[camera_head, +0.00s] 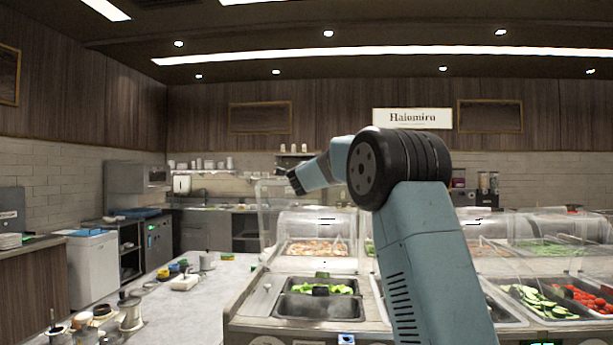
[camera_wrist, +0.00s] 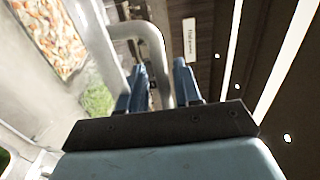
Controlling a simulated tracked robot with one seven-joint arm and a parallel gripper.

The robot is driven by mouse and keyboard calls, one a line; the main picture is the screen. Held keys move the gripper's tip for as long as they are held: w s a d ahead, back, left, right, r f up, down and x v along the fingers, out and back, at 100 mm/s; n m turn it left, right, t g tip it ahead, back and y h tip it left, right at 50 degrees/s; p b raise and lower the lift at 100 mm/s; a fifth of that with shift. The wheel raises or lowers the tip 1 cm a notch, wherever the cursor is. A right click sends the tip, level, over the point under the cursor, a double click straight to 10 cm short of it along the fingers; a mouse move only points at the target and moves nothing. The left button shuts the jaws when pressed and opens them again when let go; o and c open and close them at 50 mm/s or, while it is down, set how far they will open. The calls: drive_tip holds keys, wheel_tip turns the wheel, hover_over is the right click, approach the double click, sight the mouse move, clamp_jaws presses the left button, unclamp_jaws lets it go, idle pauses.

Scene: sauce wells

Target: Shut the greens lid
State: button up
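My gripper (camera_wrist: 160,68) shows in the wrist view with its two blue fingers apart. A grey bent bar (camera_wrist: 155,36), like a handle, runs down between or just beyond the fingers; I cannot tell whether they touch it. Leafy greens (camera_wrist: 97,100) show left of the fingers. In the head view, lettuce (camera_head: 322,288) lies in an uncovered steel well at the counter front. Behind it stands a clear domed lid (camera_head: 318,219). Which lid is the greens lid is unclear.
Wells of sliced cucumber (camera_head: 540,300) and red tomatoes (camera_head: 585,297) lie at the right. A pale side counter (camera_head: 190,300) at the left carries jars and small pots. A clear upright panel (camera_head: 268,215) stands at the counter's left end.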

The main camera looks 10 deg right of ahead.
clamp_jaws()
idle(0.3)
